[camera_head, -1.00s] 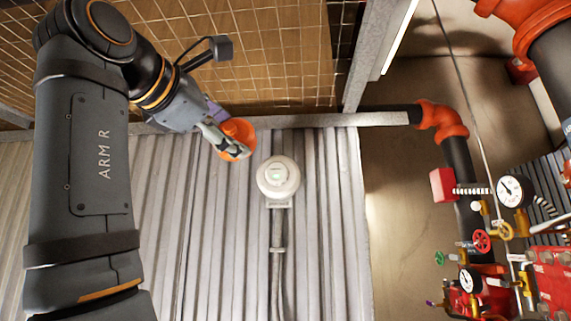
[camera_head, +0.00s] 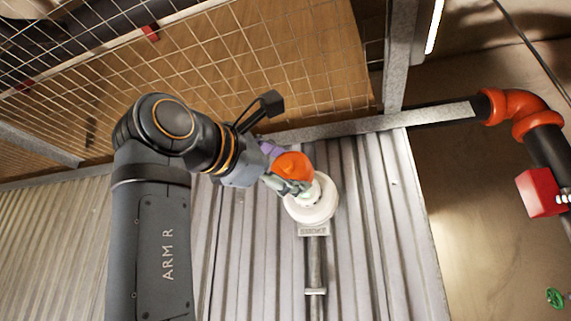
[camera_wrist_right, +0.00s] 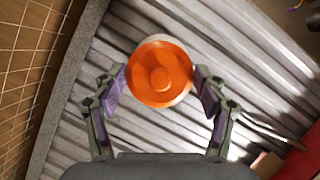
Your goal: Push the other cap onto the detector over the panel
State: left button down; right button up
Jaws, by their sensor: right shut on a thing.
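The orange cap (camera_head: 293,163) is round, with a raised centre that shows in the right wrist view (camera_wrist_right: 160,78). My right gripper (camera_head: 288,184) is shut on it, with one finger on each side of its rim. The white round detector (camera_head: 316,209) is fixed on the corrugated panel (camera_head: 376,220). In the head view the cap and fingers overlap the detector's upper left part. In the right wrist view the cap hides most of what is behind it, and a pale edge shows around its rim. I cannot tell whether cap and detector touch. My left gripper is not in view.
A grey conduit (camera_head: 315,270) runs down from the detector. A metal rail (camera_head: 440,116) crosses above the panel, with wire mesh (camera_head: 270,50) beyond it. A black pipe with orange fittings (camera_head: 513,103) and a red box (camera_head: 540,192) are at the right.

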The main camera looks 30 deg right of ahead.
aim_at(296, 178)
jog(key=w+d, duration=0.2)
jog(key=d, duration=0.1)
jog(key=shift+w+d+f, duration=0.15)
jog(key=shift+d, duration=0.15)
jog(key=shift+w+d+p, duration=0.2)
jog(key=shift+p, duration=0.1)
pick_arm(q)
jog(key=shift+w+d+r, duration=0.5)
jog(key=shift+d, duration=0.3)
pick_arm(e)
jog(key=shift+w+d, duration=0.8)
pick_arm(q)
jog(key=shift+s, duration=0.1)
pick_arm(e)
jog(key=shift+s+a, duration=0.15)
jog(key=shift+a, duration=0.1)
jog(key=shift+d, duration=0.15)
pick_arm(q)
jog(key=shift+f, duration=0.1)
pick_arm(e)
jog(key=shift+w+d, duration=0.15)
jog(key=shift+w, duration=0.1)
